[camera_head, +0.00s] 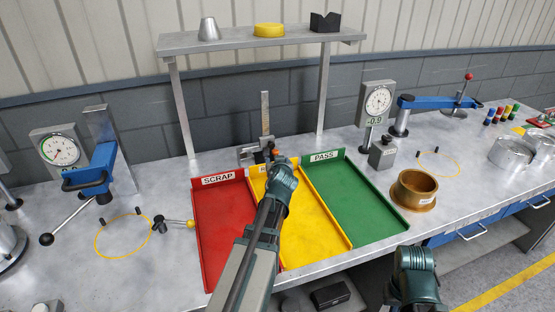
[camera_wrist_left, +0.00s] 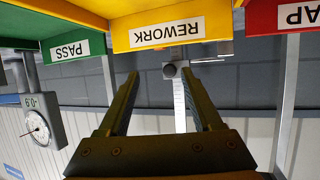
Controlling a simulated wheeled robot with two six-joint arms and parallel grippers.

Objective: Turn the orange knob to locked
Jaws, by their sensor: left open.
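A height gauge with an upright scale (camera_head: 265,113) stands behind the yellow REWORK tray. A small orange patch (camera_head: 268,147), which may be the orange knob, shows on it beside my left gripper (camera_head: 273,156). My wrist hides much of the gauge's lower part. In the left wrist view my left gripper (camera_wrist_left: 160,73) is open, its two fingers spread. A small dark round knob (camera_wrist_left: 170,70) shows between the fingertips, in front of the gauge's scale (camera_wrist_left: 179,105); its orange colour is not visible there. I cannot tell whether the fingers touch it.
Red SCRAP (camera_head: 215,240), yellow REWORK (camera_head: 310,235) and green PASS (camera_head: 360,205) trays lie below my left arm. A shelf (camera_head: 240,42) stands over the gauge. A dial stand (camera_head: 376,105) and brass ring (camera_head: 414,190) are to the right. My right arm is low right, its gripper unseen.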

